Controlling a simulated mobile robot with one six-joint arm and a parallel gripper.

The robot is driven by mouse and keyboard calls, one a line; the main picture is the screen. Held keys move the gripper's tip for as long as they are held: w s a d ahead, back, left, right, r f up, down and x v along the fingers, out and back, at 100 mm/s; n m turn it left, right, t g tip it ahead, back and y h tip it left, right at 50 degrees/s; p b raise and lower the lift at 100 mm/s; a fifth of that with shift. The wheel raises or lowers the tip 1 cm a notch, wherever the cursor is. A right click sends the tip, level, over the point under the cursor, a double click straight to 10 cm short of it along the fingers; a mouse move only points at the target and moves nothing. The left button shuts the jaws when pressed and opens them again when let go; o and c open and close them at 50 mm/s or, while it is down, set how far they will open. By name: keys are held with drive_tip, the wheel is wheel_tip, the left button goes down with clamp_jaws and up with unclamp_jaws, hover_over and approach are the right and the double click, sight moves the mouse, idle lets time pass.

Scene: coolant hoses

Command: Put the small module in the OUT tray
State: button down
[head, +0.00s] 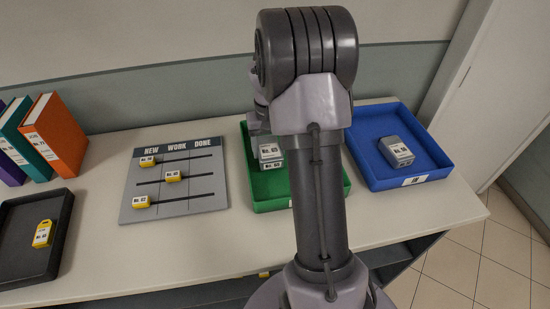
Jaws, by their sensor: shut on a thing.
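My gripper (260,128) is mostly hidden behind my own arm, above the green tray (262,204). Its fingertips do not show clearly. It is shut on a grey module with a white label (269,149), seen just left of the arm. A second white label (271,164) shows right below it, on a grey module in the green tray; I cannot tell whether the two touch. A larger-looking grey module (396,151) lies in the blue tray (443,163) at the right. The blue tray has a white label on its front, too small to read.
A grey board (205,203) headed NEW, WORK, DONE lies left of the green tray with yellow tags on its slots. A black tray (62,222) with a yellow tag and upright binders (57,135) are further left. The table (430,212) is clear before the blue tray.

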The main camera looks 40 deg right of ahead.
wheel_tip(320, 180, down, 3)
drive_tip(key=shift+f+b, duration=0.1)
drive_tip(key=shift+b, duration=0.3)
drive_tip(key=shift+d+r, duration=0.1)
drive_tip(key=shift+r, duration=0.1)
drive_tip(key=shift+s+f, duration=0.1)
drive_tip(key=shift+c, duration=1.9)
unclamp_jaws()
